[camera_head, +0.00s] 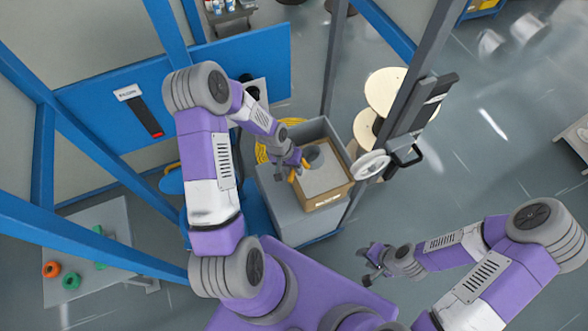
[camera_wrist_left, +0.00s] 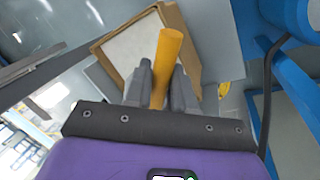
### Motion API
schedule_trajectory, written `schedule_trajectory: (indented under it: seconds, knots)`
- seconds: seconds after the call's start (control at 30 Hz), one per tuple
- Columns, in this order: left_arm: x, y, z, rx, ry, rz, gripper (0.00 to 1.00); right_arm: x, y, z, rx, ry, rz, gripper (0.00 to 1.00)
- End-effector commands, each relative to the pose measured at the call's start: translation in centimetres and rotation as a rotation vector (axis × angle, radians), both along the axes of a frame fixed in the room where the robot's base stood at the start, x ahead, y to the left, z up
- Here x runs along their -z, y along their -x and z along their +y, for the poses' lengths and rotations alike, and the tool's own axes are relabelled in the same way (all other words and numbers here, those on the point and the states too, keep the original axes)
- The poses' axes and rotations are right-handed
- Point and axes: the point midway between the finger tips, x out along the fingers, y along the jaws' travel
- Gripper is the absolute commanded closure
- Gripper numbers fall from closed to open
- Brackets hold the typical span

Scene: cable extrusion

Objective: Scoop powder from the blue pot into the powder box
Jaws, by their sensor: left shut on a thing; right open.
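My left gripper (camera_head: 298,163) is shut on the orange handle of a scoop. Whether the scoop holds powder is hidden. My right gripper (camera_head: 374,262) is open and empty, low and right of the box. I cannot make out a blue pot clearly.
The box sits on a grey cabinet (camera_head: 285,208) with a raised grey bin behind it. Yellow cable (camera_head: 264,153) lies beside it. Cream reels (camera_head: 385,92) and a dark post stand to the right. Blue frame beams cross the left. Open floor lies to the right.

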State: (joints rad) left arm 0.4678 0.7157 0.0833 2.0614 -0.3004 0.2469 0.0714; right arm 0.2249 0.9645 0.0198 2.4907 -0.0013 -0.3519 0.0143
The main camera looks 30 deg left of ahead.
Motion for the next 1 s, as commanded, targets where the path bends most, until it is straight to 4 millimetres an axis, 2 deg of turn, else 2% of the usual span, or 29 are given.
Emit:
schedule_trajectory:
  seconds: [0.5,1.0]
  knots:
    - [-1.1,-0.1,-0.2,0.008,-0.218,0.042,1.00,1.0,0.0,0.0,0.000,0.000,0.000,0.59]
    - [-2.2,0.0,-0.1,0.002,-0.436,0.089,1.00,0.8,0.0,0.0,0.000,0.000,0.000,0.59]
